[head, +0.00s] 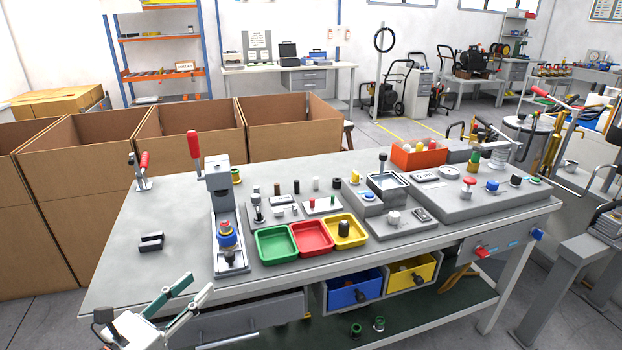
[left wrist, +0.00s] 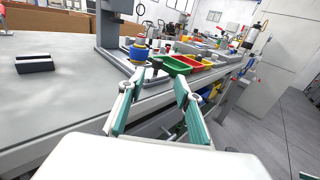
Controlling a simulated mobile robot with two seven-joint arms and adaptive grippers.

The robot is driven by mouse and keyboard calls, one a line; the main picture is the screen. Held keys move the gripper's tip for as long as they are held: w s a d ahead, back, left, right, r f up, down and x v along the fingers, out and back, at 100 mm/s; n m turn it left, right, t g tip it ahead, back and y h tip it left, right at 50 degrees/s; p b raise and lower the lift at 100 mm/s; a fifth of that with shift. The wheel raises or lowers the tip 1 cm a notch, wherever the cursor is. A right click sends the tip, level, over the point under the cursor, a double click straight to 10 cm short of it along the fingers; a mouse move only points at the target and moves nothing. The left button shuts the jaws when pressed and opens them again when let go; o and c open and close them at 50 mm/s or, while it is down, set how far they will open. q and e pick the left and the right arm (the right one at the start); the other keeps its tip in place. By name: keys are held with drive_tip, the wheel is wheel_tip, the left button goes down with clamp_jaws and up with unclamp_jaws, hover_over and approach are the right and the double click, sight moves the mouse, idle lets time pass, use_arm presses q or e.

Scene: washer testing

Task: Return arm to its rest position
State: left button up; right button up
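My left gripper (head: 187,299) is at the bottom left of the head view, by the front edge of the workbench (head: 165,220). Its two fingers with green pads are spread apart, and nothing is between them. In the left wrist view the open fingers (left wrist: 155,103) point toward the bench edge and the base of the press (left wrist: 112,30). The press (head: 218,185) has a red-tipped lever and a blue and yellow piece (head: 228,236) low on it. The gripper is apart from the press. My right gripper is in neither view.
Green (head: 275,244), red (head: 312,237) and yellow (head: 345,231) trays sit right of the press. A dark block (head: 151,242) lies on the bench's left part, with clear surface around it. An open grey drawer (head: 245,322) is below the front edge. Cardboard boxes (head: 80,163) stand behind.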

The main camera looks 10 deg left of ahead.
use_arm(q)
drive_tip(key=s+d+f+n+g+y+p, duration=0.1)
drive_tip(key=s+d+f+n+g+p, duration=0.15)
drive_tip(key=f+n, duration=0.6)
drive_tip(key=s+d+f+n+g+y+p, duration=0.15)
drive_tip(key=s+f+n, duration=0.3)
drive_tip(key=n, duration=0.65)
drive_tip(key=s+d+f+n+g+p, duration=0.1)
drive_tip(key=s+d+f+n+g, duration=0.2)
drive_tip(key=s+d+f+n, duration=0.5)
drive_tip(key=d+f+n, duration=0.1)
drive_tip(key=d+n, duration=0.2)
drive_tip(key=n, duration=0.4)
drive_tip(key=shift+s+d+f+h+p, duration=0.25)
drive_tip(key=shift+d+f+h+p, duration=0.1)
drive_tip(key=shift+d, duration=0.05)
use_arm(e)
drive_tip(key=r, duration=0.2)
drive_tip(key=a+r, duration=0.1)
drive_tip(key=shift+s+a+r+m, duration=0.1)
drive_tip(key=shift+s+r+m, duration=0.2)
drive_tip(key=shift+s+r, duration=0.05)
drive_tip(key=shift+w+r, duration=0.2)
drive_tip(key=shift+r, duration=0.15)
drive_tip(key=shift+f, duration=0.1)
